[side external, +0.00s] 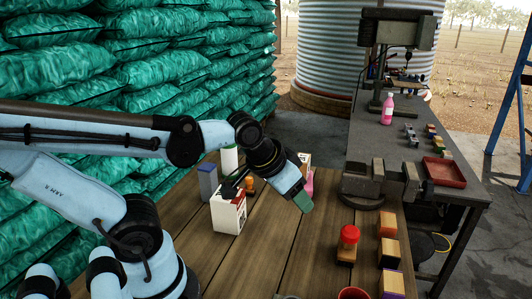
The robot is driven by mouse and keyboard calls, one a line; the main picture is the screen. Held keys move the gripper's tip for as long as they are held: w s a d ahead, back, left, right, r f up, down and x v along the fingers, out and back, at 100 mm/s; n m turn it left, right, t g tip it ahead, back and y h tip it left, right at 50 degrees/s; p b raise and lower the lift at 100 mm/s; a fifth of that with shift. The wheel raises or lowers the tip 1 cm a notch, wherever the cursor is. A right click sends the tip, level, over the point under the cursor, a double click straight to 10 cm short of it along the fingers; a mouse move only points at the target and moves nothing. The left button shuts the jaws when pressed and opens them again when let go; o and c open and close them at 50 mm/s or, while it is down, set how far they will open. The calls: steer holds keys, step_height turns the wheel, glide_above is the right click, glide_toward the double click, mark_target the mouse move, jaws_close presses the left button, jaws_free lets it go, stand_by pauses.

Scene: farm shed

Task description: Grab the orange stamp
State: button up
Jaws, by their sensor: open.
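A small orange object (250,184), which looks like the orange stamp, stands on the wooden table (290,250) behind and to the right of a white carton. It is partly hidden, and its base is hard to make out. My gripper (268,196) hangs above this part of the table, tilted down to the right. It is open, with a green-tipped part at the right and a dark part at the left, near the orange object. No hold on anything shows. A red-topped stamp-like piece (348,235) on a wooden block stands farther right.
The white carton (228,213), a blue-grey box (207,181), a white cylinder (229,160) and a pink item (310,183) crowd around my gripper. Several wooden blocks (388,228) line the table's right edge. A dark bench (455,178) with a red tray (441,171) stands beyond. The middle table is clear.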

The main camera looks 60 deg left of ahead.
steer(key=w+a+n+g+y, duration=0.3)
steer(key=a+n, duration=0.2)
steer(key=a, duration=0.1)
steer(key=n+g+y, duration=0.5)
steer(key=n+g, duration=0.1)
steer(key=n, duration=0.5)
glide_toward(252, 180)
steer(key=f+n+g, duration=0.1)
steer(key=n, duration=0.1)
steer(key=w+a+f+n+g+y, duration=0.1)
steer(key=n, duration=0.1)
steer(key=a+f+n+g+y, duration=0.1)
steer(key=n+g, duration=0.1)
steer(key=shift+w+f+n, duration=0.3)
steer(key=shift+w+f, duration=0.05)
steer(key=shift+s+a+f+n+g, duration=0.15)
steer(key=shift+f+n+g, duration=0.25)
steer(key=shift+n, duration=0.2)
steer(key=shift+s+a+f, duration=0.1)
steer(key=shift+s+a, duration=0.1)
steer(key=shift+x, duration=3.45)
steer(key=shift+c, duration=0.4)
jaws_close()
